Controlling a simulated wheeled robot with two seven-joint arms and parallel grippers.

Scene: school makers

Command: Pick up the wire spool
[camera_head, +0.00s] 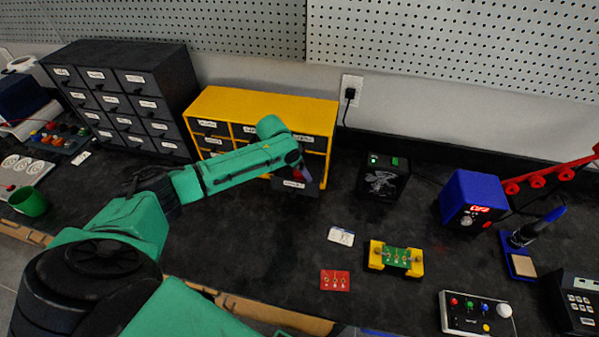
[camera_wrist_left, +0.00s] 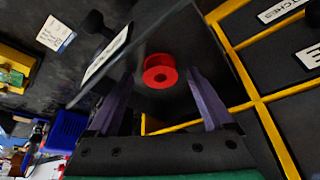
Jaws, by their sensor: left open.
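A small red wire spool (camera_wrist_left: 160,71) with a dark hole lies in a dark open drawer (camera_wrist_left: 168,38) in the left wrist view. The drawer (camera_head: 296,186) is pulled out from the lower right of the yellow cabinet (camera_head: 262,103); the spool does not show in the head view. My left gripper (camera_wrist_left: 161,88) is open, its purple fingers on either side of the spool and pointing into the drawer. I cannot tell whether they touch it. In the head view only a bit of its purple finger (camera_head: 305,172) shows over the drawer. My right gripper is not in view.
A black cabinet of drawers (camera_head: 135,92) stands left of the yellow one. To the right are a black box (camera_head: 383,178), a blue station (camera_head: 472,199), a red rack (camera_head: 540,178) and a yellow holder with a green board (camera_head: 396,258). The bench middle is mostly clear.

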